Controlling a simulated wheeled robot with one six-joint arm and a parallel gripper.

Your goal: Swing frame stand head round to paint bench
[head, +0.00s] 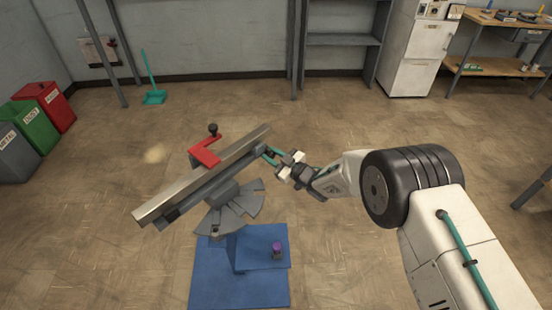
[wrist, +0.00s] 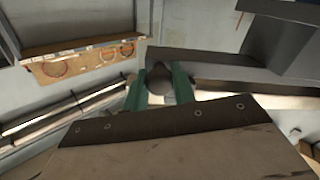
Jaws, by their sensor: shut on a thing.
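The frame stand head (head: 232,165) is a long grey metal bar above a fan-shaped plate (head: 232,212) on a blue base (head: 215,275). The bar runs slantwise, from near lower left to far upper right. A red clamp (head: 205,152) with a black knob sits on it. My gripper (head: 270,153) meets the bar near its right end, from the right. In the wrist view, the teal fingers of my gripper (wrist: 158,92) are closed around a dark rounded handle (wrist: 158,76). Most of the handle is hidden in the head view. I cannot tell which bench is the paint bench.
A purple-topped knob (head: 277,248) stands on the blue base. Red, green and grey bins (head: 35,125) stand at the left. A workbench (head: 500,45), a white cabinet (head: 418,50) and shelving (head: 340,41) line the back. Open floor surrounds the stand.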

